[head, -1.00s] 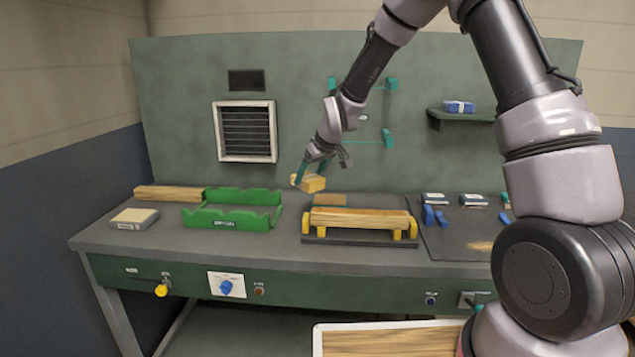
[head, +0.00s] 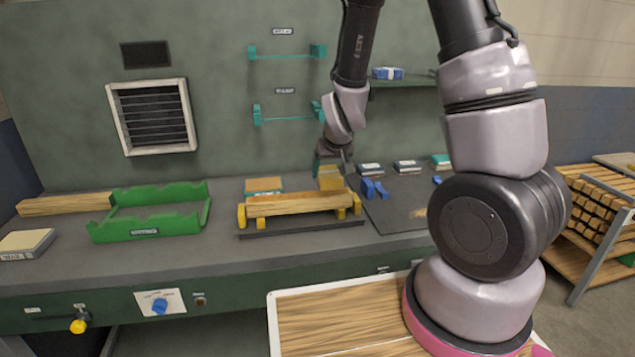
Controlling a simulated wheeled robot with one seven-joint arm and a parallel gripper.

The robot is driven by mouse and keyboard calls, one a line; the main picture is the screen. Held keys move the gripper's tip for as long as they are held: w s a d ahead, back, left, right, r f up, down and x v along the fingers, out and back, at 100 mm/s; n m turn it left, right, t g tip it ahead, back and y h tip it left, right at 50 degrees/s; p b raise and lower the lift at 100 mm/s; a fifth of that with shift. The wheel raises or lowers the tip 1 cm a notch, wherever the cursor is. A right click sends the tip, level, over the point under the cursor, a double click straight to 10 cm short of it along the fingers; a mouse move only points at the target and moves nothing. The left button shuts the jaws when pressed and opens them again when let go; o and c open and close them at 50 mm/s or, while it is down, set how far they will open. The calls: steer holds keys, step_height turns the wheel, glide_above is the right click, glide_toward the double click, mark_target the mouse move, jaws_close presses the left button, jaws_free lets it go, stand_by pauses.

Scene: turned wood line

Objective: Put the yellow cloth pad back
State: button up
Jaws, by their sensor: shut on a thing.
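My gripper (head: 331,170) is shut on the yellow cloth pad (head: 329,180), behind the right end of the wooden bar. I cannot tell whether the pad touches the bench. The wooden bar (head: 300,203) lies on yellow supports (head: 242,215) on a dark base. A flat tan piece with a teal edge (head: 264,185) lies behind the bar's left end. To the right of my gripper, a blue-and-white block (head: 371,168), a similar block (head: 408,166) and a teal-and-white one (head: 440,160) stand in a row.
A green cradle (head: 150,222), a long wood piece (head: 65,205) and a pale labelled block (head: 25,243) are on the left of the bench. Small blue parts (head: 373,188) lie right of the bar. Teal brackets (head: 257,114) and a shelf (head: 405,82) are on the back panel.

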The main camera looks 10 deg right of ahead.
steer(key=w, duration=1.9)
step_height(320, 180, down, 11)
steer(key=shift+s+d, duration=0.1)
steer(key=shift+w+f, duration=0.25)
steer(key=shift+f, duration=0.1)
